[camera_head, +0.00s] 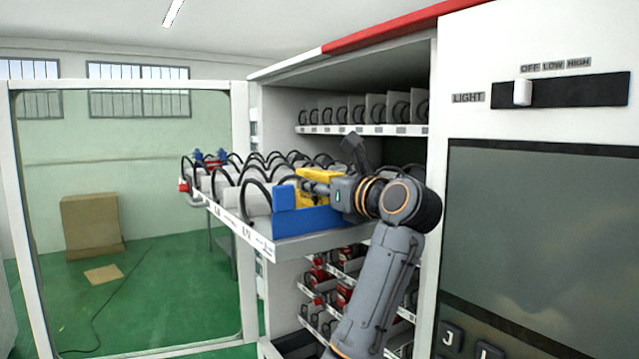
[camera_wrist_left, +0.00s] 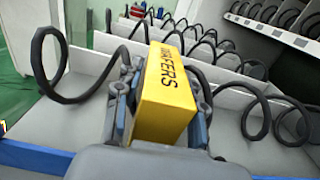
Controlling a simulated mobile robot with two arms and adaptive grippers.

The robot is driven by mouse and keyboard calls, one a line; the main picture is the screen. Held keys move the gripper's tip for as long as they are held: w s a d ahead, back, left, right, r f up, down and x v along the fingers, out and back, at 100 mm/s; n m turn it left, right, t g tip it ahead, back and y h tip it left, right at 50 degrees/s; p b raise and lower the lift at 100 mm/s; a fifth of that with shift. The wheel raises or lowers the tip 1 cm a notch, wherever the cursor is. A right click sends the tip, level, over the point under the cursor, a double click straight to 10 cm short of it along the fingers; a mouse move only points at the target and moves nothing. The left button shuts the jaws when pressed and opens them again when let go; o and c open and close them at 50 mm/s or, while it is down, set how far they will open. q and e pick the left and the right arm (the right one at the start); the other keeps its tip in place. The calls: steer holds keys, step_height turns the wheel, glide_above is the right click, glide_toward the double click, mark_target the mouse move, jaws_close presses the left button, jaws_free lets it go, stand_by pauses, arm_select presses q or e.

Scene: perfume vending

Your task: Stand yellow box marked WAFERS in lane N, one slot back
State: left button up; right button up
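The yellow box marked WAFERS (camera_head: 313,176) is at the near right end of the pulled-out tray. In the left wrist view the yellow box (camera_wrist_left: 166,95) stands between my left gripper's fingers, its lettering on the upper face. My left gripper (camera_head: 318,187) is shut on it, one finger on each side (camera_wrist_left: 163,110). Black coils show on both sides of the box; whether its base touches the tray floor is hidden. The tray (camera_head: 233,220) has lane labels on its front edge, too small to read surely. My right gripper is not in view.
A blue panel (camera_head: 300,222) runs along the tray's near side, under the gripper. White dividers and black coils fill the tray. A fixed shelf (camera_head: 360,130) is above; red items (camera_head: 343,297) sit below. An open door frame (camera_head: 240,130) is at left.

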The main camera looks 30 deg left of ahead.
arm_select(q)
steer(key=shift+o, duration=0.7)
steer(key=shift+a, duration=0.1)
steer(key=shift+r, duration=0.3)
steer(key=b+v, duration=0.1)
steer(key=v, duration=0.1)
steer(key=f+b+v, duration=0.1)
steer(key=b+v, duration=0.4)
steer(key=v, duration=0.5)
steer(key=shift+r, duration=0.35)
